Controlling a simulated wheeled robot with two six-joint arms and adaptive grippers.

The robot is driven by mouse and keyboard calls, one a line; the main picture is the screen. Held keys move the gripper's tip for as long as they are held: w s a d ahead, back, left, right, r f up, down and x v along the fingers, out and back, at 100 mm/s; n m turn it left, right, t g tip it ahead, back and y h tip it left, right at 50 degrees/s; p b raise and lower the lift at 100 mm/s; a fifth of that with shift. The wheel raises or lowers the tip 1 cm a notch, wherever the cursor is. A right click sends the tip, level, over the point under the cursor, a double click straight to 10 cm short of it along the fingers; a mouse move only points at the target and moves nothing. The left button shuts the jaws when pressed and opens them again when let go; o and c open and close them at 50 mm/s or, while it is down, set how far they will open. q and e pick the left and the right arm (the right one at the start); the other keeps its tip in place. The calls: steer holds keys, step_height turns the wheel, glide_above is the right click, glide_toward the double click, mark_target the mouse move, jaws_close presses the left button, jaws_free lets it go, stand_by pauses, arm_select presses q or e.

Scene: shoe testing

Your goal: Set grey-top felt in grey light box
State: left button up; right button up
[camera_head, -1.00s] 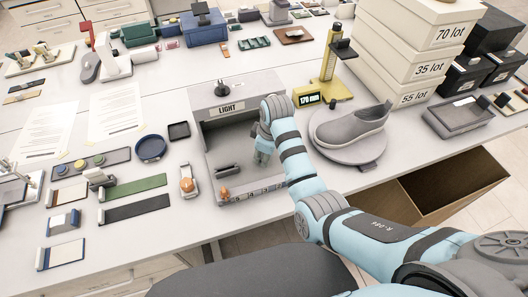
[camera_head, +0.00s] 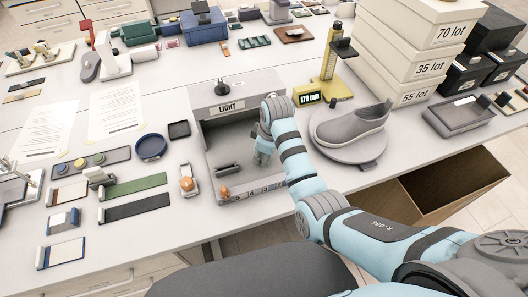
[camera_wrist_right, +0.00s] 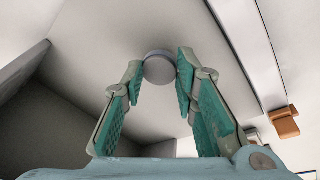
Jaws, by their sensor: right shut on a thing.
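The grey light box (camera_head: 212,160) stands open at the front in the middle of the table, with a LIGHT label on its top edge. My right gripper (camera_head: 262,162) points down inside the right part of its opening. In the right wrist view, the fingers of the right gripper (camera_wrist_right: 160,75) are closed on a round grey piece, the grey-top felt (camera_wrist_right: 159,68). In the head view my gripper hides the felt. I cannot tell whether the felt touches the box floor. My left gripper is out of view.
A dark block (camera_head: 228,170) lies in the box's left part. An orange-knobbed tool (camera_head: 187,181) is left of the box. A grey shoe (camera_head: 350,130) on a round stand and a yellow gauge (camera_head: 328,85) are to the right. Felt strips (camera_head: 135,187) lie further left.

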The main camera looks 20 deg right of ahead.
steer(key=shift+f, duration=0.65)
steer(key=o, duration=1)
steer(key=v, duration=0.7)
steer(key=shift+r, duration=0.25)
